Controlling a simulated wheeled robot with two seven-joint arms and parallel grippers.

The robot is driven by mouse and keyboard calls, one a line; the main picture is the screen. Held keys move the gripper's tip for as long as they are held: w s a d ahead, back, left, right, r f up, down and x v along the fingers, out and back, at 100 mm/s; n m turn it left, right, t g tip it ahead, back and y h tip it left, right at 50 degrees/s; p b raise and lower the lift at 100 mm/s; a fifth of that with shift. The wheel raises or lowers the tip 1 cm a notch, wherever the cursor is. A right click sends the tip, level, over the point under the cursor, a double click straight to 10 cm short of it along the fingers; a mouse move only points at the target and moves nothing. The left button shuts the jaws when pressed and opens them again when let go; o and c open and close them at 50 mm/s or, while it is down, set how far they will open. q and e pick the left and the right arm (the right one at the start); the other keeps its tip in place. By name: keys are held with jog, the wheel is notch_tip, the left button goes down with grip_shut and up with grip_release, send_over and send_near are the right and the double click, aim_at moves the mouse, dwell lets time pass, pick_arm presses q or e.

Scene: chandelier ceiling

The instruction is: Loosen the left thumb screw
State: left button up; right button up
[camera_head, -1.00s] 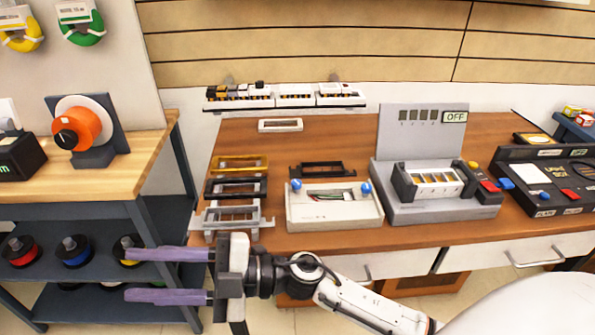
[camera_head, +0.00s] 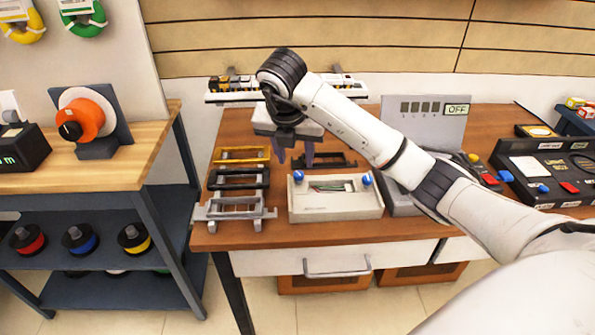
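The left thumb screw (camera_head: 299,176) is a blue knob on the upper left corner of a cream open-topped box (camera_head: 335,208) on the brown table. A second blue thumb screw (camera_head: 366,179) sits on the box's right side. Several wires show inside the box. My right gripper (camera_head: 295,156) points down just above and behind the left thumb screw, with its purple fingers apart and nothing seen between them. It looks apart from the screw, though the exact gap is hard to judge. My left gripper is not in view.
Yellow (camera_head: 241,155), black (camera_head: 237,178) and grey (camera_head: 235,208) frames stand on a rack left of the box. A black frame (camera_head: 335,160) lies behind it. A grey test station (camera_head: 425,120) with an OFF display stands right, partly hidden by my arm.

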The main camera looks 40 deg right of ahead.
aim_at(298, 173)
jog(key=x, duration=0.6)
jog(key=shift+w+d+f, duration=0.1)
jog(key=shift+f, duration=0.2)
grip_shut()
